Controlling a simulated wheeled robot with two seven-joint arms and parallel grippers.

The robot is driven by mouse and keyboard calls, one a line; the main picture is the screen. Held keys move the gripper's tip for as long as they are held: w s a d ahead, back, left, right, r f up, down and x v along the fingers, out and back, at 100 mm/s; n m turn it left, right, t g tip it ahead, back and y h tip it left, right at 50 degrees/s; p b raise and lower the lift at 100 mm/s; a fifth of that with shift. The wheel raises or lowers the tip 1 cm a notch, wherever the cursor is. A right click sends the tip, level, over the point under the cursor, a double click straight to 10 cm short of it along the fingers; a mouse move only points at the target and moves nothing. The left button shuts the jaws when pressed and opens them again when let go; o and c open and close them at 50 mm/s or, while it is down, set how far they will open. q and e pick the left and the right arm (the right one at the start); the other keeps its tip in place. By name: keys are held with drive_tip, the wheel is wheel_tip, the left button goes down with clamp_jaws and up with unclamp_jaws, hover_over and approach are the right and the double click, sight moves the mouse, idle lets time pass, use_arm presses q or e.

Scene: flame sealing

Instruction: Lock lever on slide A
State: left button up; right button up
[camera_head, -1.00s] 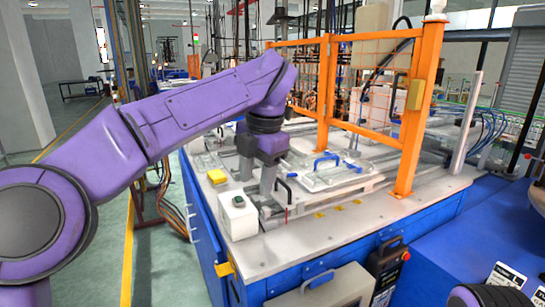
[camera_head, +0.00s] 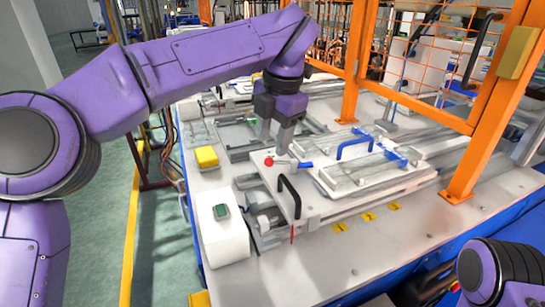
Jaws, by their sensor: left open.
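The near slide, which I take to be slide A (camera_head: 330,203), is a pale plate on rails with a black handle (camera_head: 289,193) at its front left. A small lever with a red knob (camera_head: 268,161) and a blue part (camera_head: 291,164) lies on its back left. My left gripper (camera_head: 275,143) points down just behind this lever, fingers apart. Its nearer finger ends close to the blue part; I cannot tell whether they touch.
A white box with a green button (camera_head: 222,228) and a yellow block (camera_head: 207,157) stand left of the slide. An orange fence post (camera_head: 480,145) rises at the right. A second slide (camera_head: 235,136) lies behind. The table front (camera_head: 370,250) is clear.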

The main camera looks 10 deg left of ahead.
sight(270, 162)
use_arm(q)
drive_tip(key=f, duration=0.3)
drive_tip(key=shift+s+a+f, duration=0.15)
drive_tip(key=shift+s+a, duration=0.15)
drive_tip(key=shift+a, duration=0.05)
drive_tip(key=w+f, duration=0.2)
drive_tip(key=f, duration=0.1)
drive_tip(key=shift+w+a, duration=0.1)
drive_tip(key=shift+w, duration=0.3)
drive_tip(key=shift+s+r, duration=0.4)
drive_tip(key=shift+s, duration=0.2)
drive_tip(key=c, duration=0.5)
clamp_jaws()
drive_tip(key=shift+s+d+r+n, duration=0.1)
drive_tip(key=shift+s+d+n, duration=0.1)
drive_tip(key=shift+n, duration=0.4)
drive_tip(key=shift+s+d+n+g, duration=0.1)
drive_tip(key=shift+s+n+g, duration=0.05)
drive_tip(key=shift+n+g, duration=0.2)
drive_tip(key=shift+f+n, duration=0.2)
drive_tip(key=shift+n, duration=0.15)
use_arm(e)
drive_tip(key=shift+s, duration=0.3)
use_arm(q)
drive_tip(key=shift+s, duration=0.1)
